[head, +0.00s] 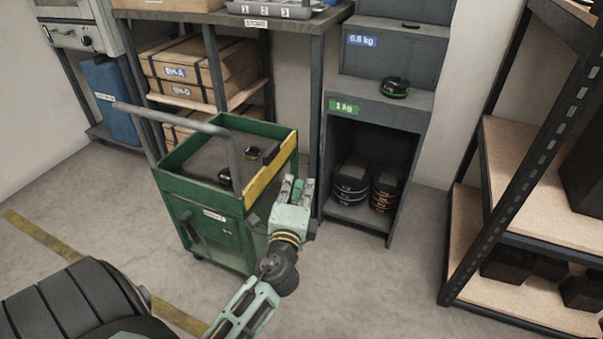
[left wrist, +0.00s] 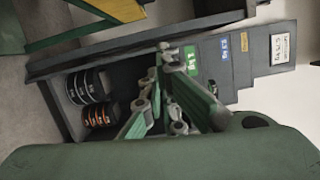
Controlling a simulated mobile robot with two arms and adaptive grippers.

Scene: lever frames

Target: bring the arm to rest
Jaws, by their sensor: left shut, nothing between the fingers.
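My left arm (head: 245,303) reaches up from the bottom of the head view. Its gripper (head: 298,183) is shut and empty, just right of the green cart and in front of the grey cabinet. The gripper fingers (left wrist: 165,75) also show in the left wrist view, pointing toward the cabinet. They hold nothing. My right gripper is in neither view.
A green cart (head: 205,210) with small dark items on top stands left of the gripper. The stepped grey cabinet (head: 387,112) holds stacked weights (head: 352,182); one disc (head: 395,87) sits on its ledge. A rack (head: 510,170) stands at right. Floor at centre right is clear.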

